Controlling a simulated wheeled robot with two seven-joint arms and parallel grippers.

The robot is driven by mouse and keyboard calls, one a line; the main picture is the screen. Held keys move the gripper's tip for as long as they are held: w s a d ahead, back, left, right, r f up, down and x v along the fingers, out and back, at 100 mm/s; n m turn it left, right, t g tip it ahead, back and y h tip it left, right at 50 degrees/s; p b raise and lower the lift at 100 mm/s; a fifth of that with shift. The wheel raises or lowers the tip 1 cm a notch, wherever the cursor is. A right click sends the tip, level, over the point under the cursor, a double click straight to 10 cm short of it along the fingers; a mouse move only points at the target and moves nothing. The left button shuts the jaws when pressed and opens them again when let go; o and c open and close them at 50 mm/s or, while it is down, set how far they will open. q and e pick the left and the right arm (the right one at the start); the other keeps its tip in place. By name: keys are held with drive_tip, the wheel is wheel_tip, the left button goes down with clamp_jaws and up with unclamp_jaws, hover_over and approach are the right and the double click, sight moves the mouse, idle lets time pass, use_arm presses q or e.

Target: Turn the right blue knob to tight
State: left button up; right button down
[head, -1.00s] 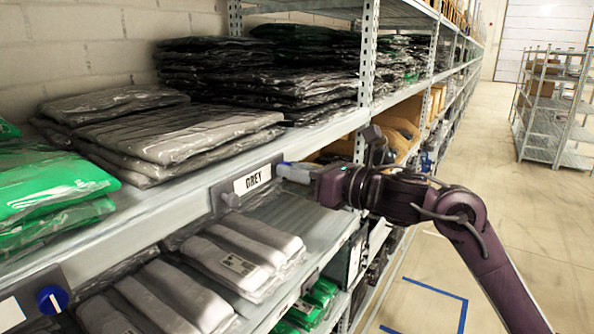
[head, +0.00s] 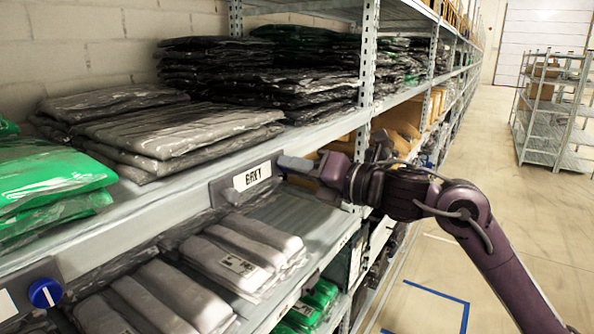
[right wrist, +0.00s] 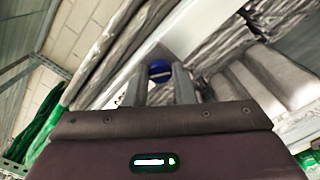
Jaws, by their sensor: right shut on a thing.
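The right blue knob (right wrist: 158,70) shows in the right wrist view, between the fingertips of my right gripper (right wrist: 161,82). A pale line runs across its face, lying close to level in that view. In the head view my right gripper (head: 284,163) reaches the right end of the GREY label plate (head: 252,177) from the right, and its fingers hide the knob there. It is shut on the knob. My left gripper is in neither view. A second blue knob (head: 45,293), with a slanted white mark, sits on another label plate at the lower left.
Grey bagged garments (head: 165,130) lie on the shelf above the label, and rolled grey packs (head: 240,250) lie below. Green bagged garments (head: 50,180) are at the left. A steel rack post (head: 367,60) stands behind my gripper.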

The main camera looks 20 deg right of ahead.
drive_tip(key=m+p, duration=0.1)
drive_tip(key=m, duration=1)
drive_tip(key=shift+m, duration=0.3)
idle(0.4)
drive_tip(key=c, duration=1.2)
unclamp_jaws()
drive_tip(key=shift+c, duration=0.2)
drive_tip(key=shift+o, duration=0.2)
drive_tip(key=shift+s+d+f, duration=0.1)
drive_tip(key=b+v, duration=0.4)
drive_tip(key=v, duration=0.3)
drive_tip(key=shift+s+d, duration=0.2)
drive_tip(key=shift+s, duration=0.05)
